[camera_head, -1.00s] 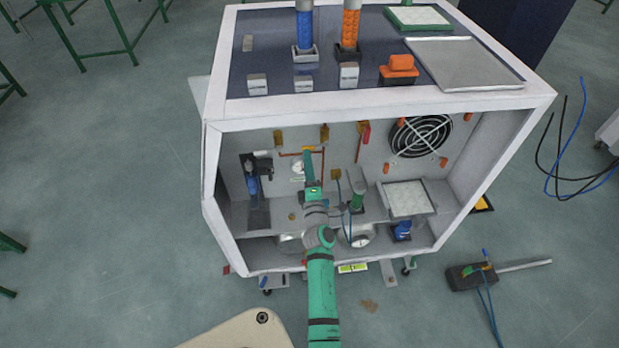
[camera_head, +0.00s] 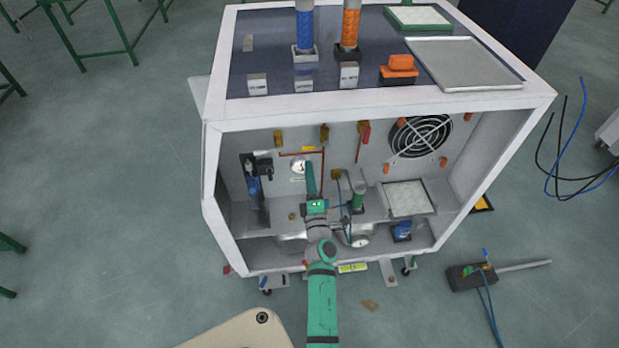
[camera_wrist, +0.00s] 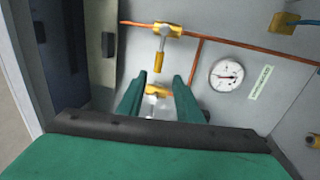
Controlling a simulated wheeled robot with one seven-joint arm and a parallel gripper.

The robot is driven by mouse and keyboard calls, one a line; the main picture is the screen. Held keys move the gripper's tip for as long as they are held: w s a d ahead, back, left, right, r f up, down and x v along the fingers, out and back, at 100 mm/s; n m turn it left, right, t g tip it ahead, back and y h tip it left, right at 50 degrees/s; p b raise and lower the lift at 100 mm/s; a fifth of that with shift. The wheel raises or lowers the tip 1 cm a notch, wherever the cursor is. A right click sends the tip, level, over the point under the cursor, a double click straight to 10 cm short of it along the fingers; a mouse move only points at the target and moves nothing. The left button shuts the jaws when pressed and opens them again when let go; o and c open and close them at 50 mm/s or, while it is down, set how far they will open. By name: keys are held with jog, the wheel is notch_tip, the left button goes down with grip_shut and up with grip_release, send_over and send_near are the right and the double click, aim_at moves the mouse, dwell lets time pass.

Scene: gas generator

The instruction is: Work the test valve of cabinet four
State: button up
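The open cabinet (camera_head: 212,190) stands in front of me in the head view. A copper pipe (camera_wrist: 262,46) runs across its back wall. A brass valve (camera_wrist: 166,29) sits on this pipe, with a brass stem hanging below it. A second brass fitting (camera_wrist: 158,93) with a pale body shows between my fingers. I cannot tell which fitting is the test valve. A round white gauge (camera_wrist: 226,75) is right of my gripper, and also shows in the head view (camera_head: 298,167). My gripper (camera_wrist: 158,85) is open, its fingers either side of the lower fitting's line; contact cannot be told.
A green cylinder (camera_head: 358,196), a white filter panel (camera_head: 408,199) and a fan (camera_head: 420,135) are to the right inside the cabinet. A blue and black unit (camera_head: 252,180) is on the left. The cabinet's top edge (camera_head: 370,113) overhangs the opening.

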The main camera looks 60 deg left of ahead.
jog(key=shift+s+d, duration=0.1)
jog(key=shift+d, duration=0.3)
jog(key=shift+s+d, duration=0.1)
jog(key=shift+s, duration=0.05)
dwell(0.6)
